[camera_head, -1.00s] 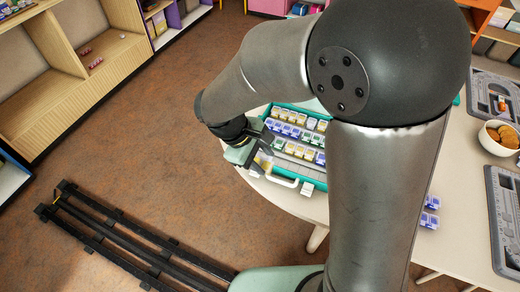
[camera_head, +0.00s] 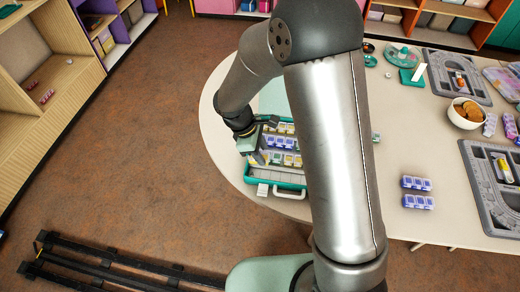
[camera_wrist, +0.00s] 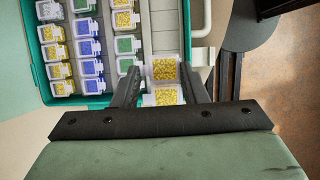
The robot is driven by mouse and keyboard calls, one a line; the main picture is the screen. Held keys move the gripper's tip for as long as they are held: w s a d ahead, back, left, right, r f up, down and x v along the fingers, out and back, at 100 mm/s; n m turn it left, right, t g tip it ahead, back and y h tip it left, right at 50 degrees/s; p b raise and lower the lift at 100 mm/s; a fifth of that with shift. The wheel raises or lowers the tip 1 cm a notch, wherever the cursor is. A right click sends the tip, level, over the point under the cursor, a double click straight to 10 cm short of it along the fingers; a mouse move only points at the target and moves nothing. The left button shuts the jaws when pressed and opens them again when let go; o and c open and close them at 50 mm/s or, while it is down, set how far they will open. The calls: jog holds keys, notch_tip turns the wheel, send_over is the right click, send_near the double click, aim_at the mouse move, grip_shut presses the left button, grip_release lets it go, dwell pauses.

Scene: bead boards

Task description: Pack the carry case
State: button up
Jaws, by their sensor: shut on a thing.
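The teal carry case (camera_head: 288,186) lies open on the table, partly hidden by my arm. In the wrist view the case (camera_wrist: 40,75) holds rows of small clear-lidded boxes with yellow, blue, green and pale beads. A bare grey strip (camera_wrist: 161,25) runs between these rows and the white handle (camera_wrist: 200,20). My gripper (camera_wrist: 160,82) is shut on a bead box with yellow beads (camera_wrist: 163,70), over the handle side of the case. I cannot tell whether this box touches the case floor. In the head view my gripper (camera_head: 252,150) is at the case's left end.
Two blocks of blue-purple boxes (camera_head: 416,183) (camera_head: 418,202) lie on the table right of my arm. Further right are grey trays (camera_head: 455,80), a bowl of round brown things (camera_head: 466,113) and pink-purple boxes (camera_head: 510,126). A wooden shelf (camera_head: 60,75) stands at the left.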

jog(key=shift+f+b, duration=2.15)
jog(key=shift+f, duration=0.95)
jog(key=o, duration=1.2)
jog(key=shift+c, duration=0.2)
jog(key=shift+r, duration=0.1)
jog(key=shift+r+p, duration=2.8)
jog(key=shift+r, duration=0.9)
